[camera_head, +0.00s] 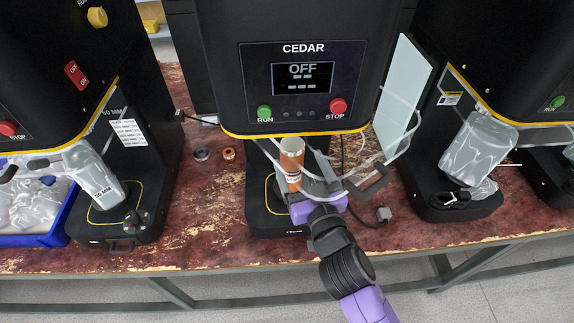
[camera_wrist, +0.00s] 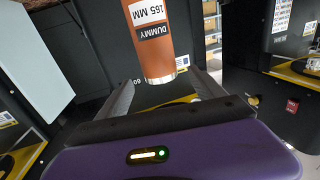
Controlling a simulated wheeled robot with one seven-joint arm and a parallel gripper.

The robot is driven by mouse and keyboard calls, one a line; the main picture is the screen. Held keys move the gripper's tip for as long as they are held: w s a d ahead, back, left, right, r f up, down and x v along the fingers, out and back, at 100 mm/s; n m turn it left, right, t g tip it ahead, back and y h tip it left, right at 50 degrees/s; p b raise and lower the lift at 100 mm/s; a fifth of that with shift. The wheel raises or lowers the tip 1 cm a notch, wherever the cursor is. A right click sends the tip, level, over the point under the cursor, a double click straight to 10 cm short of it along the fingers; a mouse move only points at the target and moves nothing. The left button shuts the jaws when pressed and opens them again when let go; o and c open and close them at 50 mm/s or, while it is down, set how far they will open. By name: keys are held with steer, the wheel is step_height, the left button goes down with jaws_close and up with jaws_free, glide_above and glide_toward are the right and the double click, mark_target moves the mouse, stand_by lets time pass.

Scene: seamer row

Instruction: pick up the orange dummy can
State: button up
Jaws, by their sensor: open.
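The orange dummy can (camera_head: 291,162) stands upright in the middle machine, labelled CEDAR, just under its black head. My gripper (camera_head: 303,172) is at the can from the front right. In the wrist view my gripper (camera_wrist: 162,88) is open, its two fingers on either side of the can's lower end. I cannot tell whether either finger touches it.
The CEDAR machine's panel (camera_head: 303,82) reads OFF above the can. A clear guard (camera_head: 402,95) stands open at its right. Similar machines stand on both sides. A small orange ring (camera_head: 229,154) and a grey one (camera_head: 202,154) lie on the worn red bench (camera_head: 205,225). A blue tray (camera_head: 60,232) is at far left.

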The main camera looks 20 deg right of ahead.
mark_target(292, 146)
steer(key=w+p, duration=0.1)
steer(key=w, duration=0.1)
steer(key=w+p, duration=0.1)
steer(key=w, duration=0.2)
steer(key=shift+w+d+r, duration=0.1)
steer(key=shift+w+d, duration=0.05)
steer(key=shift+d, duration=0.05)
steer(key=shift+w, duration=0.45)
jaws_close()
